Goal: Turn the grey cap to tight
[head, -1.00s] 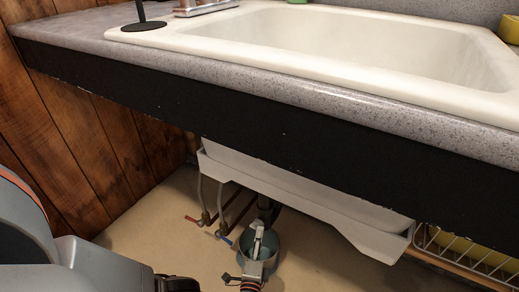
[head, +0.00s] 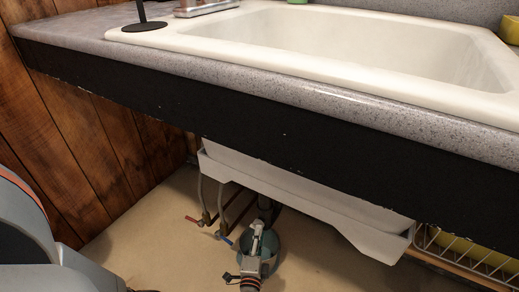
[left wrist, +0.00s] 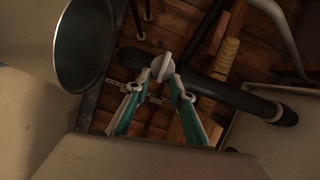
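The small grey cap (left wrist: 163,67) shows in the left wrist view, a round piece with a raised ridge across its face, near a dark pipe (left wrist: 225,92). My left gripper (left wrist: 160,76) points at it, its two fingers spread to either side of the cap. They look open and close to the cap; whether they touch it is hard to tell. In the head view my left gripper (head: 257,238) is low under the sink, in front of a grey-green bucket (head: 273,243). The cap cannot be made out there. My right gripper is not in view.
The counter's dark front edge (head: 200,118) and a white panel (head: 300,190) hang above the gripper. Red (head: 193,219) and blue (head: 223,237) valve handles are left of it. A wire rack (head: 465,255) is at right. The bucket (left wrist: 85,45) is close by in the wrist view.

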